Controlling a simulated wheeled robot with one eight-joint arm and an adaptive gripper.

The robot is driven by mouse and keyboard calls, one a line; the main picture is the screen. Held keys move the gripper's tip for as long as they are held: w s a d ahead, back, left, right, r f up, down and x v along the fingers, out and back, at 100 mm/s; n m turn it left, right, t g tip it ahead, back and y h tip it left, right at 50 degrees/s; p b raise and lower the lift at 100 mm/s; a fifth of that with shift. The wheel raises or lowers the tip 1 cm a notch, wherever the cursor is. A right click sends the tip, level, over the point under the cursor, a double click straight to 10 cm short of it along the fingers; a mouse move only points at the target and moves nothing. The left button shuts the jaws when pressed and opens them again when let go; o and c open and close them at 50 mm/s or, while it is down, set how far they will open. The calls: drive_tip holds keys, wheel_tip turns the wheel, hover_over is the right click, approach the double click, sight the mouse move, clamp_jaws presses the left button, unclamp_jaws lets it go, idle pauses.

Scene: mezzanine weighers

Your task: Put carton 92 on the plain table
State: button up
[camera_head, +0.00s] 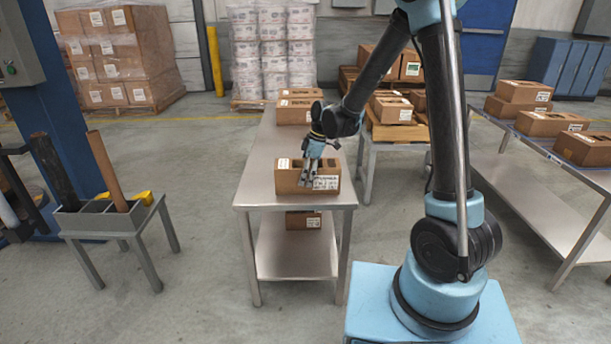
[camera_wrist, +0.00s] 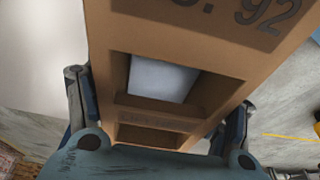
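Carton 92 (camera_head: 290,184) is a brown box with two openings in its top and a white label on its near face. It is at the near end of a steel table (camera_head: 258,180). In the wrist view carton 92 (camera_wrist: 215,88) shows a printed "92" and a pale surface inside one opening. My gripper (camera_head: 310,178) points down over it. In the wrist view my gripper (camera_wrist: 160,118) has one finger close against each side of the carton; the fingertips are hidden. I cannot tell which table is the plain one.
More cartons stand at the steel table's far end (camera_head: 294,112) and on its lower shelf (camera_head: 303,221). A long table (camera_head: 521,168) at the right holds several cartons. A smaller table (camera_head: 402,140) behind bears stacked cartons. A grey stand (camera_head: 105,220) is at the left.

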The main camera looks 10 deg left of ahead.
drive_tip(key=o, duration=0.4)
drive_tip(key=s+v, duration=0.1)
drive_tip(key=v, duration=1.1)
drive_tip(key=s+d+r+m+t, duration=0.1)
drive_tip(key=d+r+m, duration=0.1)
drive_tip(key=d, duration=0.4)
drive_tip(key=s+d+r+m, duration=0.1)
drive_tip(key=d+r+m, duration=0.15)
drive_tip(key=d, duration=0.35)
drive_tip(key=s+d+f+m+t+h, duration=0.1)
drive_tip(key=s+d+m, duration=0.45)
drive_tip(key=d, duration=0.35)
drive_tip(key=s+d+f+m+h, duration=0.1)
drive_tip(key=s+d+m, duration=0.4)
drive_tip(key=d, duration=0.4)
drive_tip(key=s+d+f+m+t+h, duration=0.1)
drive_tip(key=s+d+f+m, duration=0.4)
drive_tip(key=s, duration=0.5)
drive_tip(key=shift+s+d+f+m, duration=0.3)
drive_tip(key=shift+d+f, duration=0.35)
drive_tip(key=shift+d, duration=0.4)
